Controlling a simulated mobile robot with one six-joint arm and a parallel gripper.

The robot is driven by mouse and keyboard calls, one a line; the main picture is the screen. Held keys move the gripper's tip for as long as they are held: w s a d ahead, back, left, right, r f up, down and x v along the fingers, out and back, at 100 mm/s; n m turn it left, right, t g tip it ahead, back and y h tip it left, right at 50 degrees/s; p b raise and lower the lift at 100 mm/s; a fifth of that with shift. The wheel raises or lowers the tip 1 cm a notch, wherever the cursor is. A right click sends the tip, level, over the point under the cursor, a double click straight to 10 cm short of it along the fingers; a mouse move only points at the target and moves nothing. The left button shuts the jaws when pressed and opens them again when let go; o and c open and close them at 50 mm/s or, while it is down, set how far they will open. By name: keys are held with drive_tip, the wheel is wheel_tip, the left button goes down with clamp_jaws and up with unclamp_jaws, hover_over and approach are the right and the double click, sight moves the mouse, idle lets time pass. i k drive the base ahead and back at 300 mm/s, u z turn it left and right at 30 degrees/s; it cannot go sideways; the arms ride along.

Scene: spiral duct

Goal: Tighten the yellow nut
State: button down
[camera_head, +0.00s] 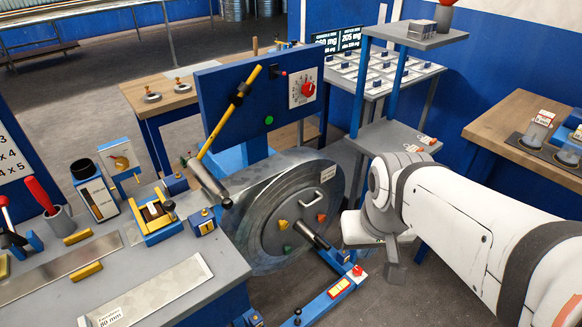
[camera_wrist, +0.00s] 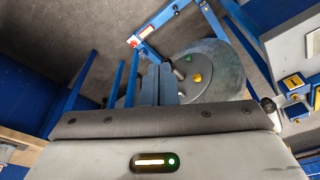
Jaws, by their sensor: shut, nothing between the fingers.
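The yellow nut (camera_head: 283,224) sits on the face of a round grey disc (camera_head: 262,218), left of the disc's centre shaft (camera_head: 312,236). It also shows in the wrist view (camera_wrist: 197,78). An orange-red nut (camera_head: 321,217) and a green nut (camera_head: 288,249) sit on the same face. My gripper (camera_wrist: 160,68) is shut and empty in the wrist view. Its fingers appear left of the yellow nut there and apart from it. In the head view my wrist is right of the disc, and the fingertips are hard to make out.
A blue panel with a dial (camera_head: 302,88) stands behind the disc, with a yellow-handled lever (camera_head: 227,120) in front. A grey workbench (camera_head: 165,285) with tools is at the left. A shelf stand (camera_head: 388,137) rises behind my arm. A blue floor frame (camera_head: 335,290) is below the disc.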

sight(283, 224)
drive_tip(key=z, duration=0.9)
drive_tip(key=k, duration=1.2)
drive_tip(key=u, duration=0.55)
drive_tip(key=i, duration=1)
